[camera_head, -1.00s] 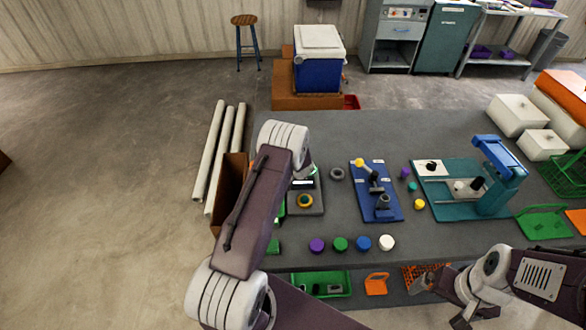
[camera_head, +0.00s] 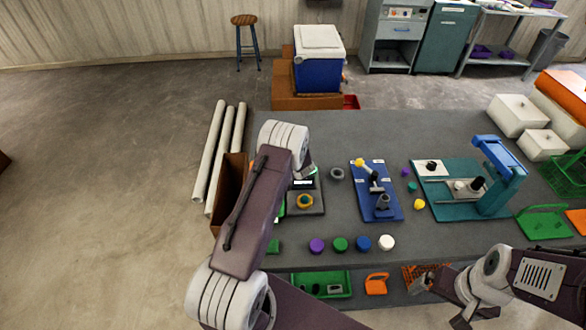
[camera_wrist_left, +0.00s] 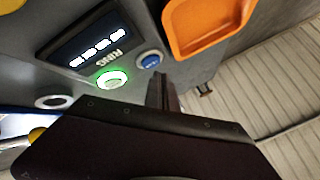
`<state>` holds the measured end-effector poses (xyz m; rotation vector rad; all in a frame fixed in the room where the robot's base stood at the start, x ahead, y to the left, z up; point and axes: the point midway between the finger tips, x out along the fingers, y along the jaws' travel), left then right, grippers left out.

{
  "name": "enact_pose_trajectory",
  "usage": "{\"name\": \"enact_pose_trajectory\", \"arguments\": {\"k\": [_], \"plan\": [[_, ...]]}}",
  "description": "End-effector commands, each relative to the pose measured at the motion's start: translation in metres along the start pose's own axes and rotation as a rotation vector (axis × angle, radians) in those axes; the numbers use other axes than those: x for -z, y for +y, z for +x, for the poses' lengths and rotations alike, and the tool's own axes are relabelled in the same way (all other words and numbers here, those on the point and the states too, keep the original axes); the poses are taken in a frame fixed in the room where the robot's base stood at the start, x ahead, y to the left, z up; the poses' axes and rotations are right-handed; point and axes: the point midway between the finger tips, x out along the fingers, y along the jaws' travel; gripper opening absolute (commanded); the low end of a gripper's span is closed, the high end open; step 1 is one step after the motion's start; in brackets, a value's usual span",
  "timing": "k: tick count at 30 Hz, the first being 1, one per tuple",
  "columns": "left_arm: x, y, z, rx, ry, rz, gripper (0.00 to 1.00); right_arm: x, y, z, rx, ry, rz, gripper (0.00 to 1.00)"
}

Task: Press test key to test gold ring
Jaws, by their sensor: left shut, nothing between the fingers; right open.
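The gold ring (camera_head: 305,201) lies on the pad of a grey tester (camera_head: 318,207) at the table's left end. The tester's display (camera_wrist_left: 88,48) is lit with white characters in the left wrist view. Beside it are a green-lit key (camera_wrist_left: 112,79), a blue key (camera_wrist_left: 151,61) and the label RING. My left gripper (camera_wrist_left: 165,92) is shut and empty, its fingertips close to the two keys; I cannot tell whether it touches either. In the head view my left arm hides part of the tester. My right gripper (camera_head: 463,318) is open at the table's front edge, away from the tester.
An open brown box (camera_head: 234,168) stands at the table's left edge beside my left arm. A blue board (camera_head: 366,200) with fixtures and a teal board with a blue press (camera_head: 499,160) lie to the right. Several coloured caps line the front edge. The table's back middle is clear.

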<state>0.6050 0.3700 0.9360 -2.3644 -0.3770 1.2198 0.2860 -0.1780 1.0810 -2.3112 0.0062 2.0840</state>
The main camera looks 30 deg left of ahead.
Motion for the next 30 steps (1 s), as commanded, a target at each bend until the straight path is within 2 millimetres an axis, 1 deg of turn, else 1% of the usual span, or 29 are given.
{"name": "enact_pose_trajectory", "arguments": {"k": [6, 30], "plan": [[-0.0045, 0.0042, 0.0055, 0.000, -0.001, 0.000, 0.00, -0.0003, 0.0001, 0.0030, 0.000, 0.000, 0.000, 0.97], [-0.0068, 0.0067, 0.0093, 0.000, 0.000, 0.000, 0.00, -0.0006, 0.0001, 0.0058, 0.000, 0.000, 0.000, 0.97]]}}
